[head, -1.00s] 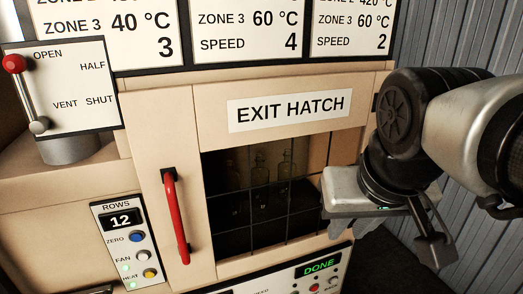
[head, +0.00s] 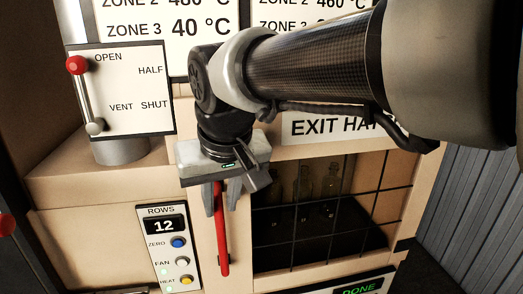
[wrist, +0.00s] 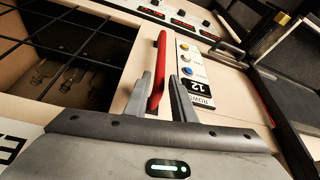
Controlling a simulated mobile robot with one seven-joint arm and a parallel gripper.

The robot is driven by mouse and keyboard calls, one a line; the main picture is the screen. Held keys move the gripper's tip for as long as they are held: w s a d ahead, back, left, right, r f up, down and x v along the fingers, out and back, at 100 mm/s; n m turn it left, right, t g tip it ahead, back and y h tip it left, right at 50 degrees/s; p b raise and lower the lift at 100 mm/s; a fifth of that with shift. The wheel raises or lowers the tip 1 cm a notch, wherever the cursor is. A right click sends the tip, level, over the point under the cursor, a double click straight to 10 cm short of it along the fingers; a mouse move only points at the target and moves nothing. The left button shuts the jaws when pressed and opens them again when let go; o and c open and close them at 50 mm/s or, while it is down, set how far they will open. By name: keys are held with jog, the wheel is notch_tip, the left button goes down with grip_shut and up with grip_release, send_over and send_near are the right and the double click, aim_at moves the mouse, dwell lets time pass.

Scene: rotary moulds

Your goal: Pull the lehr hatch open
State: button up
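The lehr hatch (head: 238,262) is a cream door with a dark barred window below the "EXIT HATCH" label. It looks shut. Bottles show dimly behind the bars. Its upright red handle (head: 222,255) is on the door's left side and also shows in the wrist view (wrist: 160,50). My gripper (head: 220,212) points down at the handle's upper part, which it hides in the head view. In the wrist view my gripper (wrist: 160,76) has its two fingers apart, one on each side of the red bar, with a visible gap on the right.
A lever panel (head: 122,88) with OPEN, HALF, VENT and SHUT marks stands at the upper left. A ROWS panel (head: 167,250) reading 12, with several buttons, is left of the handle. A display reading DONE (head: 358,290) is below the window.

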aim_at(219, 227)
jog(key=x, duration=1)
jog(key=shift+w+f, duration=0.1)
jog(key=shift+f, duration=0.05)
grip_shut()
